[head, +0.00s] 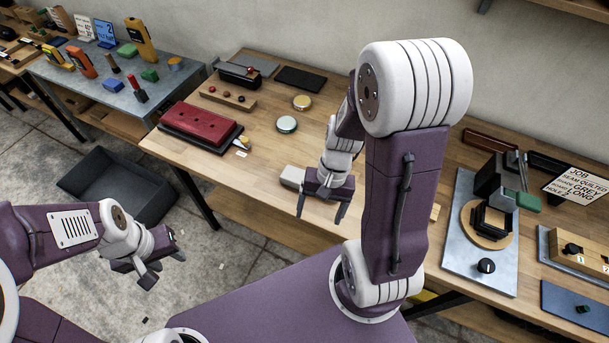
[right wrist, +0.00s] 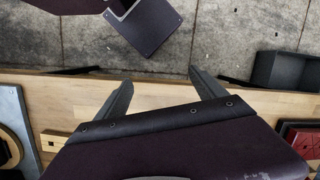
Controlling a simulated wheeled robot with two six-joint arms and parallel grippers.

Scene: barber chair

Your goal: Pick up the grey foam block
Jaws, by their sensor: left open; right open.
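A light grey block (head: 292,177), which looks like the grey foam block, lies on the wooden table in the head view. My right gripper (head: 320,209) is just to its right and in front of it, partly covering it. That gripper is open with nothing between its fingers; its open fingers also show in the right wrist view (right wrist: 160,82), over the table's edge. I cannot make out the block in the right wrist view. My left gripper (head: 164,269) is open and empty above the floor at the lower left, well away from the table.
A red padded piece (head: 201,123) on a black base lies on the table's left part. A metal plate with a clamp fixture (head: 462,250) is at the right. A dark bin (head: 105,172) sits on the floor at the left.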

